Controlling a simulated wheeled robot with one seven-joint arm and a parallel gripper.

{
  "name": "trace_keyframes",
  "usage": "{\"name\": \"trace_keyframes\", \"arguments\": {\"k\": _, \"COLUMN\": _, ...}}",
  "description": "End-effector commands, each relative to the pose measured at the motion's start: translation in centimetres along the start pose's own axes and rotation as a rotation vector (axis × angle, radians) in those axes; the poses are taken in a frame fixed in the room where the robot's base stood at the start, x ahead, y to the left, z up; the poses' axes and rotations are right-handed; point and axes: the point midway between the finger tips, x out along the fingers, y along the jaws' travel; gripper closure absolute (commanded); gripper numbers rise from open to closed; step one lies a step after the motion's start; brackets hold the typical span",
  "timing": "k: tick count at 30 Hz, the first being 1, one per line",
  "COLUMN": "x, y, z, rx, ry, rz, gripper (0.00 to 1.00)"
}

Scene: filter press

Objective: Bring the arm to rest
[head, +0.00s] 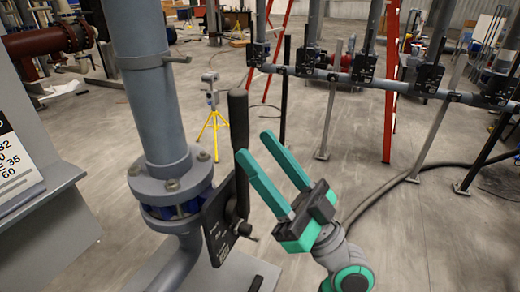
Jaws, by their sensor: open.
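My gripper (264,160) shows in the head view near the middle, with two long green fingers spread apart. It is open and nothing shows between the fingers. The end of my arm (346,260) comes up from the lower right. The left finger lies close in the picture to a black upright handle (238,140) on a black plate (217,222). I cannot tell whether they touch.
A grey vertical pipe (148,85) with a bolted flange (172,180) stands to the left. A sign (12,165) is at the far left. A yellow tripod (213,125), red ladder legs (389,115) and a rail of black-boxed pipes (400,84) stand behind. Open floor (430,240) lies to the right.

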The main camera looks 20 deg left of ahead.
Motion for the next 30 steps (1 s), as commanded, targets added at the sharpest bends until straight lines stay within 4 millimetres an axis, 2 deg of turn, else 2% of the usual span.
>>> {"name": "trace_keyframes", "arguments": {"k": 5, "x": -0.1, "y": 0.2, "z": 0.0, "rx": -0.004, "ry": 0.0, "rz": 0.007, "gripper": 0.57}}
{"name": "trace_keyframes", "arguments": {"k": 9, "x": -1.5, "y": 2.7, "z": -0.2, "rx": -0.061, "ry": -0.005, "rz": 0.091, "gripper": 0.57}}
{"name": "trace_keyframes", "arguments": {"k": 11, "x": -2.3, "y": 3.4, "z": 1.0, "rx": -0.049, "ry": -0.015, "rz": 0.138, "gripper": 0.57}}
{"name": "trace_keyframes", "arguments": {"k": 17, "x": -7.0, "y": 6.2, "z": 5.6, "rx": -0.01, "ry": -0.059, "rz": 0.345, "gripper": 0.57}}
{"name": "trace_keyframes", "arguments": {"k": 21, "x": -11.0, "y": 7.6, "z": 8.8, "rx": 0.005, "ry": -0.095, "rz": 0.495, "gripper": 0.57}}
{"name": "trace_keyframes", "arguments": {"k": 26, "x": -15.9, "y": 8.3, "z": 12.3, "rx": 0.014, "ry": -0.139, "rz": 0.659, "gripper": 0.57}}
{"name": "trace_keyframes", "arguments": {"k": 30, "x": -20.3, "y": 8.1, "z": 15.0, "rx": 0.01, "ry": -0.182, "rz": 0.789, "gripper": 0.57}}
